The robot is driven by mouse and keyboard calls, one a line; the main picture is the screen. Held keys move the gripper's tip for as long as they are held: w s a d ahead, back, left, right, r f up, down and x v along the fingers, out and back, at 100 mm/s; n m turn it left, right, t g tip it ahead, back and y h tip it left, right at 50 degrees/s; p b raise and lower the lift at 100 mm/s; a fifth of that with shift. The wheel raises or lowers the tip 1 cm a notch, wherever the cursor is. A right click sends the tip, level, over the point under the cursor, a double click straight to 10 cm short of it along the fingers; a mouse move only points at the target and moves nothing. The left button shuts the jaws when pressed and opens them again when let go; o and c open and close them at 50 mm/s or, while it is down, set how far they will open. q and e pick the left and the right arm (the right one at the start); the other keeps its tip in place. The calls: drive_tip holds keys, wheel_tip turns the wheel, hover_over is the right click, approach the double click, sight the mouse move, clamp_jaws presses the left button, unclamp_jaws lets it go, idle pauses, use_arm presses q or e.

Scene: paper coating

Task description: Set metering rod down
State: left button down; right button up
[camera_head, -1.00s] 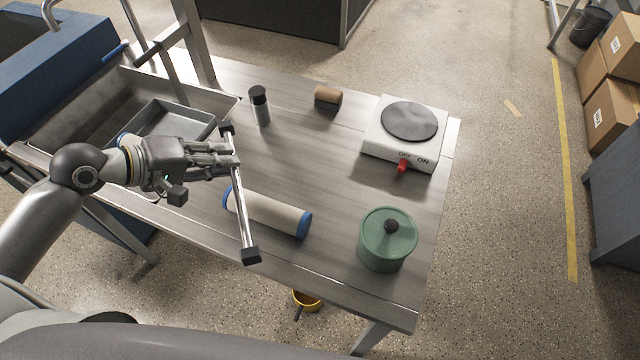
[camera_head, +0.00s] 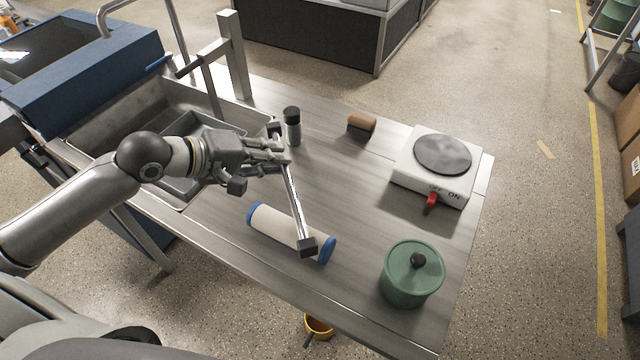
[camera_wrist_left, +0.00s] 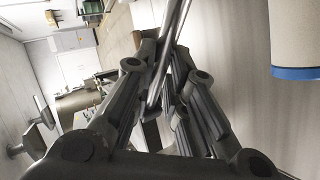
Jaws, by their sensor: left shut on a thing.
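The metering rod (camera_head: 297,205) is a shiny metal bar with black square end blocks. My left gripper (camera_head: 284,158) is shut on it near its far end. In the head view the rod's near end block overlaps the paper roll with blue ends (camera_head: 280,228); I cannot tell whether they touch. In the left wrist view the rod (camera_wrist_left: 172,40) runs up from between the fingers (camera_wrist_left: 160,95), and part of the roll (camera_wrist_left: 294,35) shows at the upper right. My right gripper is not in view.
A dark-capped bottle (camera_head: 292,128) stands just beyond the rod's far end. A brown-topped block (camera_head: 361,125), a white hot plate (camera_head: 408,176) and a green lidded pot (camera_head: 398,285) stand farther right. The metal sink (camera_head: 110,125) is at left. Bare tabletop (camera_head: 350,190) lies right of the rod.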

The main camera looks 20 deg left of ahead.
use_arm(q)
drive_tip(key=w+d+f, duration=0.1)
drive_tip(key=d+f, duration=0.1)
drive_tip(key=w+d+f+p, duration=0.1)
drive_tip(key=w+d+f, duration=0.2)
drive_tip(key=d+f, duration=0.1)
drive_tip(key=d, duration=0.1)
drive_tip(key=shift+w+f, duration=0.25)
drive_tip(key=shift+f, duration=0.05)
drive_tip(key=f, duration=0.1)
drive_tip(key=d+f+p, duration=0.1)
drive_tip(key=f, duration=0.1)
drive_tip(key=shift+w+f, duration=0.2)
drive_tip(key=shift+f, duration=0.45)
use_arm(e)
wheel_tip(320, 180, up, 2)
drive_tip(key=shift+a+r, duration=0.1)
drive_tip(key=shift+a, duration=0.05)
use_arm(q)
drive_tip(key=shift+f, duration=0.1)
drive_tip(key=shift+s+f, duration=0.1)
drive_tip(key=shift+f, duration=0.45)
drive_tip(key=c, duration=1.7)
unclamp_jaws()
drive_tip(key=shift+f, duration=0.1)
